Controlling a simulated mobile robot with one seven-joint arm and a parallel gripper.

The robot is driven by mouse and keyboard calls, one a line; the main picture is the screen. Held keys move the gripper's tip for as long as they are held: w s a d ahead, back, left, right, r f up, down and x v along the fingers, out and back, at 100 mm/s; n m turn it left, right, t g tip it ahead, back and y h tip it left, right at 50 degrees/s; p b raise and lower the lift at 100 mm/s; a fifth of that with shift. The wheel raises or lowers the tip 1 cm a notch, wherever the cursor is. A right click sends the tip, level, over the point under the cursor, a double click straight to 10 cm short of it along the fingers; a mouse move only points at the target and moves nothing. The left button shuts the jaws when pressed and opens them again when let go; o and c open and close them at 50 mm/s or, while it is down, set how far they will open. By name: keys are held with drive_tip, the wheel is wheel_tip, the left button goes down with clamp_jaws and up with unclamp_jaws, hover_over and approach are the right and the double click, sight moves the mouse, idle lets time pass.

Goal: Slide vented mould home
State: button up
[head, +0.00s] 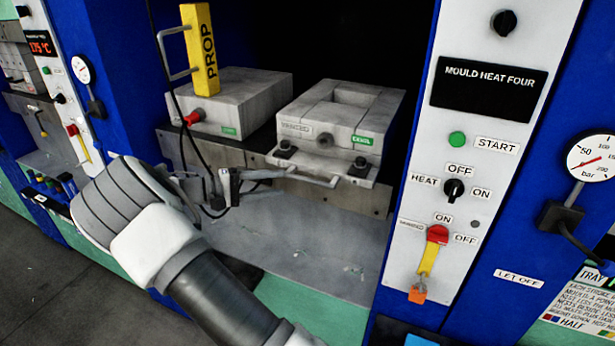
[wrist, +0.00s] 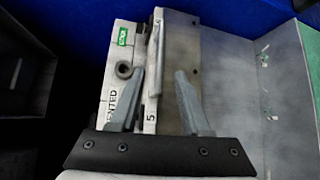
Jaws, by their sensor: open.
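The vented mould (head: 323,139) is a grey block with a recess on top, a VENTED label and a green tag on its front. It sits in the dark press opening, with a metal bar handle (head: 318,179) along its front. It also shows in the wrist view (wrist: 122,68), its label turned sideways. My gripper (head: 240,183) is in front of the press, by the left end of the handle. In the wrist view my gripper (wrist: 160,76) is open, with the handle bar (wrist: 155,55) between its fingers' lines. Whether the fingers touch it, I cannot tell.
A second grey mould (head: 250,90) with a red knob stands to the left, by a yellow PROP bar (head: 202,55) with a handle. A control panel (head: 470,150) with switches is on the right. A dark cable hangs near my wrist.

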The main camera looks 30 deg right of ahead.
sight(304, 181)
drive_tip(key=d, duration=0.3)
drive_tip(key=d+f+p, duration=0.1)
drive_tip(key=d, duration=0.2)
drive_tip(key=s+d, duration=0.1)
drive_tip(key=d, duration=0.2)
drive_tip(key=shift+s+f+p, duration=0.1)
drive_tip(key=shift+f+p, duration=0.05)
drive_tip(key=shift+p, duration=0.2)
clamp_jaws()
drive_tip(key=shift+a, duration=0.1)
idle(0.7)
